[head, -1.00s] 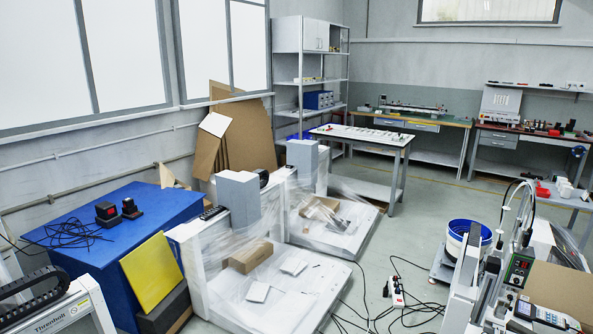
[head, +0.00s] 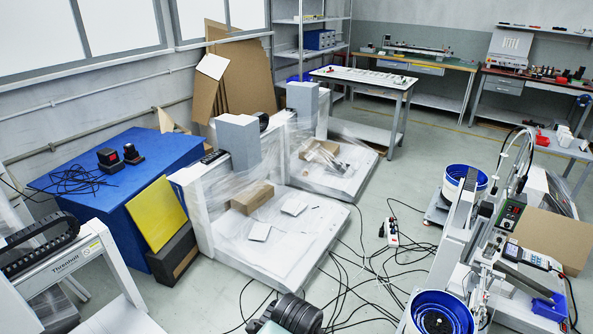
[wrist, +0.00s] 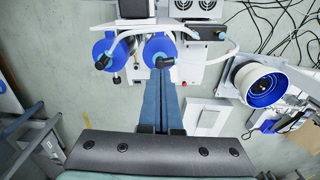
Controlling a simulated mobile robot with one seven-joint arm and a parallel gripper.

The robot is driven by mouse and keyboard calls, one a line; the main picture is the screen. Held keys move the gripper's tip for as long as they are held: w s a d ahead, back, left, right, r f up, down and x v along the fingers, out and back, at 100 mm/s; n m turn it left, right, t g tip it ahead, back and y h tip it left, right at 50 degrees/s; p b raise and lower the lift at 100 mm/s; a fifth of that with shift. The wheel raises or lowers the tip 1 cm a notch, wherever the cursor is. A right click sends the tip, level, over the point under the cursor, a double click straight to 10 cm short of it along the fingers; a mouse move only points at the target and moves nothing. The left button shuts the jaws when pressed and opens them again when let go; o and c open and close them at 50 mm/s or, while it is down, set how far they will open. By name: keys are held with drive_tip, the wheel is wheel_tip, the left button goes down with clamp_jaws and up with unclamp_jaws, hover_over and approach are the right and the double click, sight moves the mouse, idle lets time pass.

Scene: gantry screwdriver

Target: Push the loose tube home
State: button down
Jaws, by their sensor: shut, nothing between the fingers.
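My gripper (wrist: 166,76) shows in the wrist view as two long blue fingers lying together. It is shut with nothing held. Its tips appear near a black fitting (wrist: 164,62) in front of a blue round part (wrist: 158,47); I cannot tell whether they touch. A white tube (wrist: 108,27) curves across a white machine above the tips in the picture. In the head view a pale tube (head: 516,132) arches over the machine at the right. I cannot tell which tube is loose, nor see an open end. The gripper's fingers are not visible in the head view.
Blue feeder bowls (head: 440,314) and (head: 463,178) stand beside the right machine; a bowl also shows in the wrist view (wrist: 262,86). Black cables and a power strip (head: 391,232) lie on the floor. Plastic-wrapped machines (head: 283,262) stand in the middle. A blue bench (head: 112,178) is left.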

wheel_tip(320, 180, up, 4)
drive_tip(key=p, duration=0.3)
drive_tip(key=shift+r, duration=0.2)
